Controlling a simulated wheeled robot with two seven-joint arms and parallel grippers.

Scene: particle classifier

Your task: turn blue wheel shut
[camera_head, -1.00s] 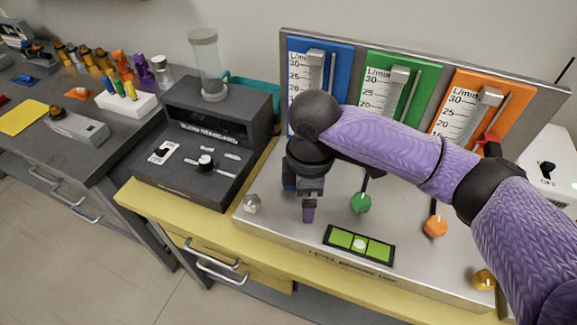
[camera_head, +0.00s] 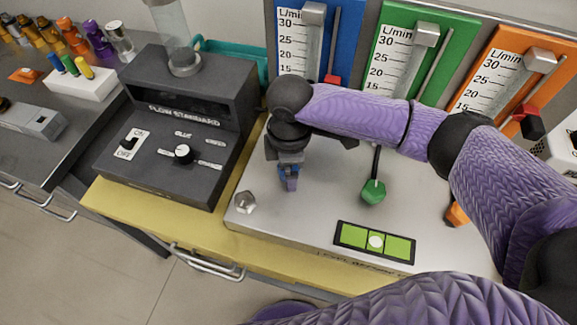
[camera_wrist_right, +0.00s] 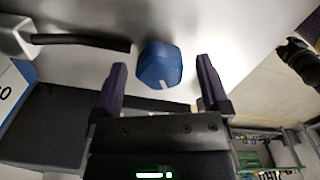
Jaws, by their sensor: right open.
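The blue wheel (camera_wrist_right: 160,65) is a faceted knob with a white mark, on a black stem in the right wrist view. It sits ahead of and between the two dark fingers of my right gripper (camera_wrist_right: 158,88), which are open and apart from it, one on each side. In the head view, my right gripper (camera_head: 288,182) hangs over the panel base below the blue flowmeter (camera_head: 349,50). The wheel is largely hidden there by the gripper, with only a bit of blue showing. My left gripper is not in view.
A green wheel (camera_head: 373,191) and a partly hidden orange wheel (camera_head: 457,214) stand to the right. A level (camera_head: 375,242) and a silver knob (camera_head: 245,202) lie near the front edge. The dark flow standard box (camera_head: 185,125) is at left.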

